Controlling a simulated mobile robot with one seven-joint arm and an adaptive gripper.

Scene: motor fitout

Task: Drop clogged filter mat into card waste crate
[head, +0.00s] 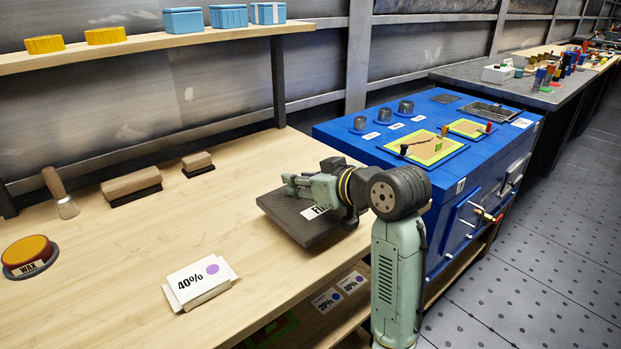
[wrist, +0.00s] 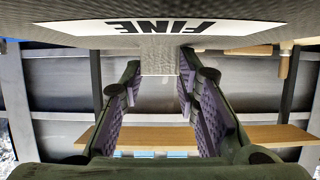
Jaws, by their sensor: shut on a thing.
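A dark grey, textured square mat (head: 287,217) with a white FINE label is held tilted above the wooden table. I take it for the filter mat; I cannot tell how clogged it is. My gripper (head: 294,184) is shut on the mat. In the wrist view the mat (wrist: 60,34) fills the top, its label upside down, and a small grey tab (wrist: 161,55) lies between my fingertips. I cannot make out a card waste crate in either view.
The wooden table (head: 110,240) holds a WAX tin (head: 28,250), brushes (head: 131,187) and a 40% card stack (head: 200,280). 20% and 40% cards (head: 338,292) sit on the lower shelf. A blue workbench (head: 350,150) stands to the right, with open floor (head: 560,230) beyond.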

